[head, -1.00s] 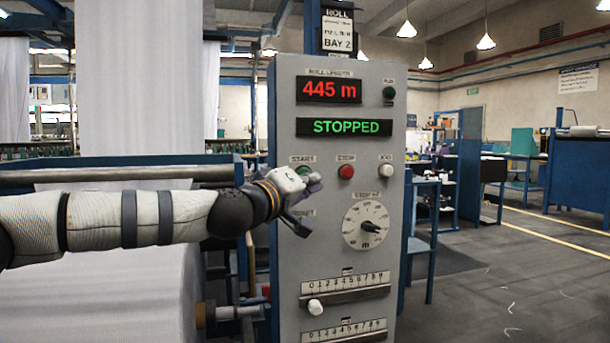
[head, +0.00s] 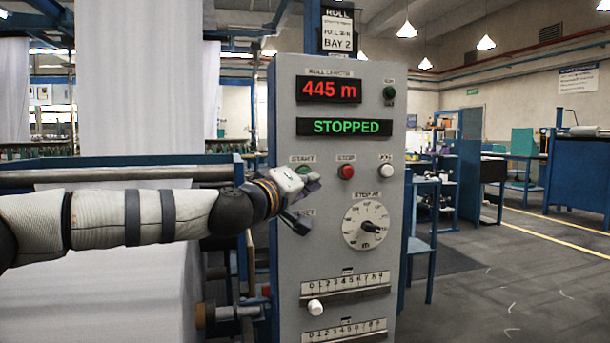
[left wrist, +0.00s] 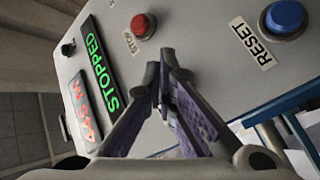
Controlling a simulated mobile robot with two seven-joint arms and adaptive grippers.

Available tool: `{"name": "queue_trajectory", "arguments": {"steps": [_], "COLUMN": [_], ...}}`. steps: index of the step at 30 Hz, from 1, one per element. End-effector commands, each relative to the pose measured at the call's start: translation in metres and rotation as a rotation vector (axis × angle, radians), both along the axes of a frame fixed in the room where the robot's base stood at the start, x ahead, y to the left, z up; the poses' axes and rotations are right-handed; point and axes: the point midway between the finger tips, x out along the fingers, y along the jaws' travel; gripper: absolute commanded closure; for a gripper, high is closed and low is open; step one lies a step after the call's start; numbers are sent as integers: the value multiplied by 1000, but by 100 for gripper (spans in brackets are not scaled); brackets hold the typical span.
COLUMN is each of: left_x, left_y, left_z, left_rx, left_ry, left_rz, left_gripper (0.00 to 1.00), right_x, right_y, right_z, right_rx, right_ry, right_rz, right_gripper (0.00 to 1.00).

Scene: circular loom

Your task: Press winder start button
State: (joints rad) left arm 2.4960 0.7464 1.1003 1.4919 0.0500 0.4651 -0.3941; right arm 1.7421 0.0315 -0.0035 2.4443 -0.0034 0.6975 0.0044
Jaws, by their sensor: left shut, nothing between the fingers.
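The grey winder panel (head: 285,250) stands upright in the head view. Its green start button (head: 303,169), under the START label, shows only in part above my left gripper (head: 313,184). The gripper is shut and empty, its fingertips just in front of the panel by that button. I cannot tell whether they touch it. In the left wrist view the shut fingertips (left wrist: 170,60) are in front of the panel face, and the start button is hidden. The green display (head: 345,127) reads STOPPED. My right gripper is out of view.
The red stop button (head: 346,171) and a white button (head: 385,171) are to the right of start. The blue reset button (left wrist: 285,18) shows in the left wrist view. A dial (head: 365,225) and slider scales (head: 345,285) are lower down. The floor at right is open.

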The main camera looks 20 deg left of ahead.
Motion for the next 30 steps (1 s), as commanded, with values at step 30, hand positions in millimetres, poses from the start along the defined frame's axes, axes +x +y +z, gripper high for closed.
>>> {"name": "queue_trajectory", "arguments": {"steps": [30], "left_x": [8], "left_y": [6], "left_z": [0], "left_rx": [0], "left_ry": [-1], "left_rz": [2], "left_gripper": [100], "right_x": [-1], "right_y": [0], "right_z": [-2], "right_rx": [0], "right_ry": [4], "right_rz": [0], "right_gripper": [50]}}
